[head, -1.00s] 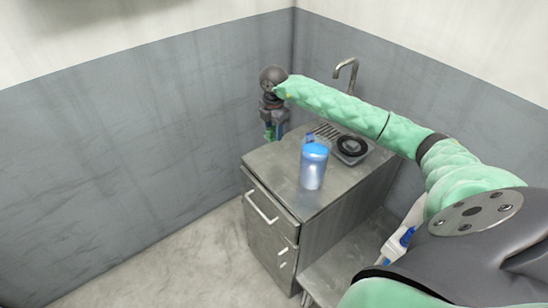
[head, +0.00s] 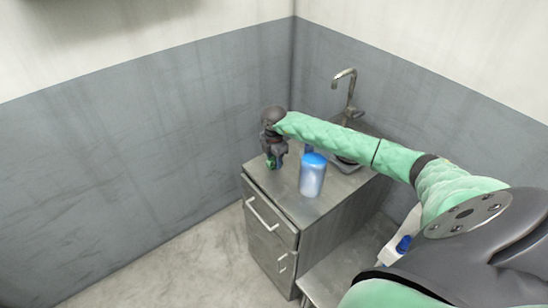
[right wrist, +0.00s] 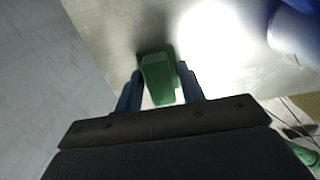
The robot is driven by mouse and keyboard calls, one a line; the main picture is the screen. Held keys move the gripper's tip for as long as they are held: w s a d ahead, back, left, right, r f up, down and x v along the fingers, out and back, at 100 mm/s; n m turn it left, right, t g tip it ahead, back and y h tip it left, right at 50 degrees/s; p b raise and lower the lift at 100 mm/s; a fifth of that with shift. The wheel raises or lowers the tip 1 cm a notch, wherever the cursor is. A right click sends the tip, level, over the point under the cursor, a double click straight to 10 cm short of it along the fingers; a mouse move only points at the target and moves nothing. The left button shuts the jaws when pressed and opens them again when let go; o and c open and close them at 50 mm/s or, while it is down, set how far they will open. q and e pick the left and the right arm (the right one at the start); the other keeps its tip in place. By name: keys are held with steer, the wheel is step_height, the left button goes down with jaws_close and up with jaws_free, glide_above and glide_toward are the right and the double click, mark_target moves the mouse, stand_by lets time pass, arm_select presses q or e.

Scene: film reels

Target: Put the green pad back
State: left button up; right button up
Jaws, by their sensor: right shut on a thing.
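The green pad (right wrist: 158,80) is between the two blue fingers of my right gripper (right wrist: 160,88) in the right wrist view, which is shut on it. In the head view my right gripper (head: 272,161) points down at the back left corner of the metal counter (head: 290,195), with a bit of green at its tips. The pad is close above the counter's surface or touching it; I cannot tell which. My left gripper is not in view.
A blue-topped bottle (head: 312,176) stands on the counter to the right of my right gripper. A sink tap (head: 348,90) is at the back. A lower metal surface (head: 335,272) with a white and blue bottle (head: 397,247) is at the right front.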

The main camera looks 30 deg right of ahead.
mark_target(274, 157)
steer(key=shift+f, duration=0.1)
steer(key=o, duration=0.9)
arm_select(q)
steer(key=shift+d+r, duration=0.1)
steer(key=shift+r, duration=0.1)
arm_select(e)
steer(key=shift+o, duration=0.2)
steer(key=shift+r, duration=0.25)
steer(key=shift+r+b, duration=0.3)
steer(key=shift+b, duration=0.05)
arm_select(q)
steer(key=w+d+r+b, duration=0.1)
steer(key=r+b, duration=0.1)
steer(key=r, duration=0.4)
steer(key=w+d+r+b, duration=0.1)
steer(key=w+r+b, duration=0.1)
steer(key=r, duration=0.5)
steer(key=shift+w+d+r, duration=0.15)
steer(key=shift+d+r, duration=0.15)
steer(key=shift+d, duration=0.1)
arm_select(e)
step_height(274, 157, up, 11)
